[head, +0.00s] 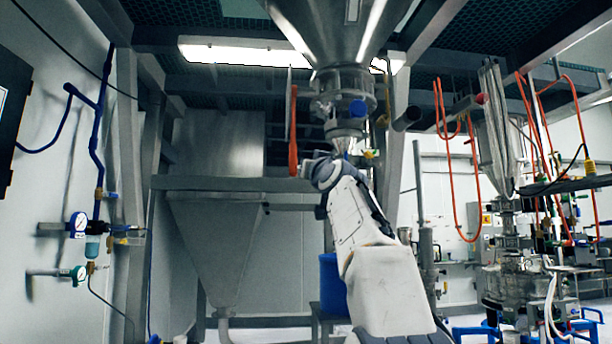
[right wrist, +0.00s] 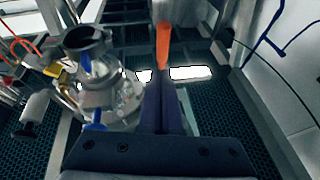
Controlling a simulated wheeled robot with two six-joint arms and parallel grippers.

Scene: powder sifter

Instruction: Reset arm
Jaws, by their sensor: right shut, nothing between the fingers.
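My right arm rises from the bottom of the head view, and its wrist sits just below the outlet of a steel hopper (head: 340,30). In the right wrist view my right gripper (right wrist: 163,82) has its dark fingers together, with nothing held between them. An upright orange bar (head: 293,130) stands just left of the hopper outlet in the head view. It also shows in the right wrist view (right wrist: 163,45), in line with the fingertips; I cannot tell whether they touch. My left arm and gripper are not in view.
The steel outlet valve (head: 345,90) with a blue knob (head: 357,108) is close above my right wrist. A grey bin (head: 215,235) stands behind at left. Gauges (head: 78,225) and blue pipes line the left wall. Orange hoses (head: 440,110) hang at right near glass equipment (head: 525,280).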

